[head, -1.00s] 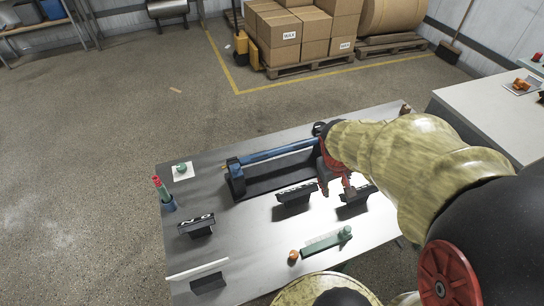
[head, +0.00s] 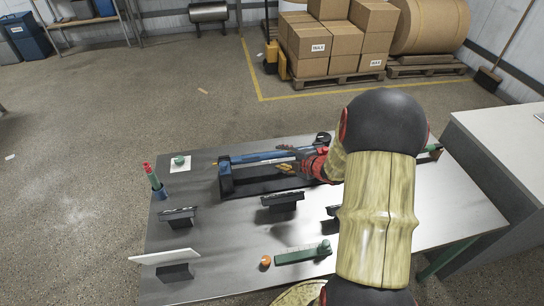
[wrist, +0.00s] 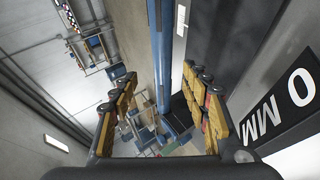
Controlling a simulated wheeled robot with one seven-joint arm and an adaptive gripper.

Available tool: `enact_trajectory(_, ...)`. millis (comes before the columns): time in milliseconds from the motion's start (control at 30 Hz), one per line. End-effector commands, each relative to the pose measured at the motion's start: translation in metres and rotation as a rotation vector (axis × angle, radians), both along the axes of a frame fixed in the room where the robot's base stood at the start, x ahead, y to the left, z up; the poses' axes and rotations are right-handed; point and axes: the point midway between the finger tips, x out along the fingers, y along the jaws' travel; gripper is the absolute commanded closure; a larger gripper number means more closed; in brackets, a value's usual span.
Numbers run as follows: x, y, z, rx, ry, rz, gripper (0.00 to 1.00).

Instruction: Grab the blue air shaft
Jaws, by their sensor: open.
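The blue air shaft (head: 255,157) lies level across a dark cradle (head: 226,180) on the grey table, running left to right. My gripper (head: 285,158) is at the right part of the shaft, with its fingers spread and pointing left. In the wrist view the shaft (wrist: 162,55) runs lengthwise between the two yellow-padded fingers of my gripper (wrist: 160,105), which are apart. I cannot tell whether either finger touches it.
Black labelled stands (head: 282,201) stand in front of the cradle. A green tool (head: 302,254) and an orange object (head: 265,261) lie near the front.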

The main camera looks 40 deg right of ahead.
Motion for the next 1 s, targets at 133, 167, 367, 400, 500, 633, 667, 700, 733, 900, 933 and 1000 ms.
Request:
enact_trajectory(133,0.014,0.001,-0.011,0.001,0.001,0.001,0.53)
enact_trajectory(167,0.016,0.000,-0.012,0.001,0.002,0.000,0.53)
enact_trajectory(367,0.029,-0.002,-0.024,0.002,0.002,-0.001,0.53)
enact_trajectory(400,0.033,-0.003,-0.028,0.002,0.002,-0.001,0.53)
enact_trajectory(500,0.045,-0.004,-0.038,0.003,0.002,-0.001,0.53)
enact_trajectory(633,0.057,-0.004,-0.043,0.002,0.002,-0.002,0.53)
enact_trajectory(667,0.058,-0.005,-0.043,0.003,0.002,-0.003,0.53)
enact_trajectory(700,0.058,-0.005,-0.043,0.003,0.002,-0.003,0.53)
enact_trajectory(733,0.058,-0.005,-0.042,0.002,0.003,-0.004,0.53)
enact_trajectory(900,0.058,-0.005,-0.042,0.002,0.003,-0.004,0.56)
enact_trajectory(933,0.058,-0.005,-0.042,0.002,0.003,-0.004,0.58)
enact_trajectory(1000,0.058,-0.005,-0.042,0.002,0.003,-0.004,0.62)
